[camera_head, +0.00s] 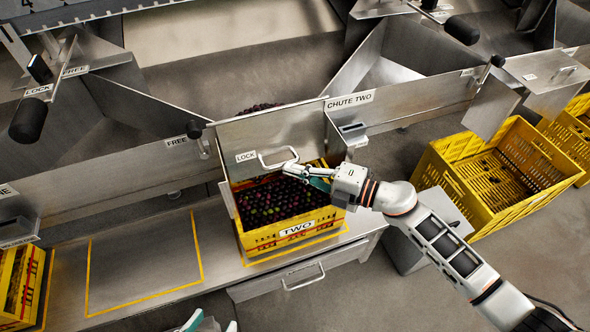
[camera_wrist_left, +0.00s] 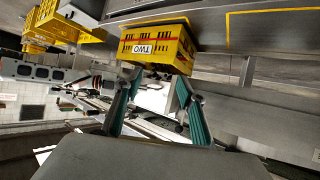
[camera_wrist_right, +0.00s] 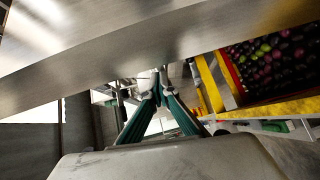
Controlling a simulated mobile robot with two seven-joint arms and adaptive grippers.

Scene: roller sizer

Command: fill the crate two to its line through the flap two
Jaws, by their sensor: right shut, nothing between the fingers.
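Crate two (camera_head: 297,238) is yellow, labelled TWO, and stands under chute two (camera_head: 350,101); it also shows in the left wrist view (camera_wrist_left: 128,45). Dark purple and green fruit (camera_head: 275,200) fills much of it; I cannot tell the level against its line. Flap two (camera_head: 270,132) is a metal panel with a wire handle (camera_head: 278,162), above the crate's back part. Some fruit shows behind its top edge. My right gripper (camera_head: 293,170) is shut and empty, close by the handle. My left gripper (camera_head: 206,323) is open and empty, low in front of the bench.
Yellow crates stand on the right (camera_head: 493,175) and at the lower left (camera_head: 18,285). A bare yellow-outlined place (camera_head: 145,262) lies left of crate two. A drawer (camera_head: 285,281) is under the bench. Black-knobbed levers (camera_head: 28,118) stick out above.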

